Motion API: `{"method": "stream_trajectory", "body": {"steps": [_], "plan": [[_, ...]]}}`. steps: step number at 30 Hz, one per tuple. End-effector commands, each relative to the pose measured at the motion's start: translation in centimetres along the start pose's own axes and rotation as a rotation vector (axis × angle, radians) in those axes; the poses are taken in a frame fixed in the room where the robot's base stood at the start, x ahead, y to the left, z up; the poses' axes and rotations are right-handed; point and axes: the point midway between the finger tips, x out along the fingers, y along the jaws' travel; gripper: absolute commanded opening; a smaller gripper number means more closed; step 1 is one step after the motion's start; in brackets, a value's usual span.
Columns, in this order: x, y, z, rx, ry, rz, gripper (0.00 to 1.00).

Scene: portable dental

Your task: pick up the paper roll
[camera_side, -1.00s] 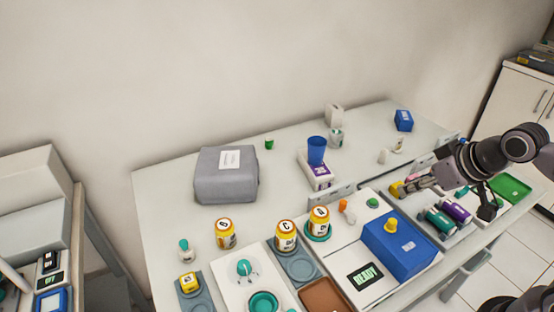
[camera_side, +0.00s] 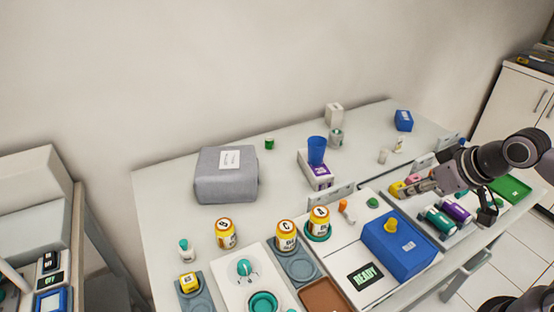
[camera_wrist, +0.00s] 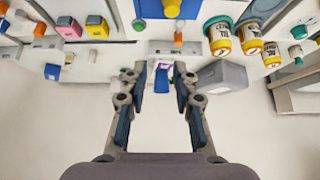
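A small pale cylinder (camera_side: 383,156) stands at the back right of the table in the side view. It may be the paper roll, but it is too small to be sure. My gripper (camera_side: 412,189) is in front of it and to its right, above the table by the yellow and pink blocks. In the wrist view my gripper (camera_wrist: 161,82) has its two fingers apart with nothing held. A blue cup (camera_wrist: 162,76) and a white box with a purple label (camera_wrist: 165,50) show beyond the gap between the fingers.
A grey case (camera_side: 226,177) stands at the back left. A blue box with a yellow knob (camera_side: 400,244) and a rack with green and purple cylinders (camera_side: 440,220) are near my arm. Labelled jars (camera_side: 285,236) stand in front.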

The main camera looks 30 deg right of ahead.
Motion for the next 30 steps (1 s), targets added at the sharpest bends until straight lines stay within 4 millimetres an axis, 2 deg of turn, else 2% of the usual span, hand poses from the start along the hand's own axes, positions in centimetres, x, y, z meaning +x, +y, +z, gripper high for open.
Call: {"method": "stream_trajectory", "body": {"steps": [5, 7, 8, 19, 23, 30], "plan": [[0.0, 0.0, 0.0, 0.000, 0.000, 0.000, 0.28], [0.0, 0.0, 0.0, 0.000, 0.000, 0.000, 0.48], [0.0, 0.0, 0.0, 0.000, 0.000, 0.000, 0.50], [-0.1, 0.2, -0.6, 0.021, -0.009, 0.007, 0.50], [-0.1, 1.0, -2.6, 0.100, -0.040, 0.033, 0.50], [1.1, 3.6, -8.1, 0.342, -0.122, 0.129, 0.50]]}}
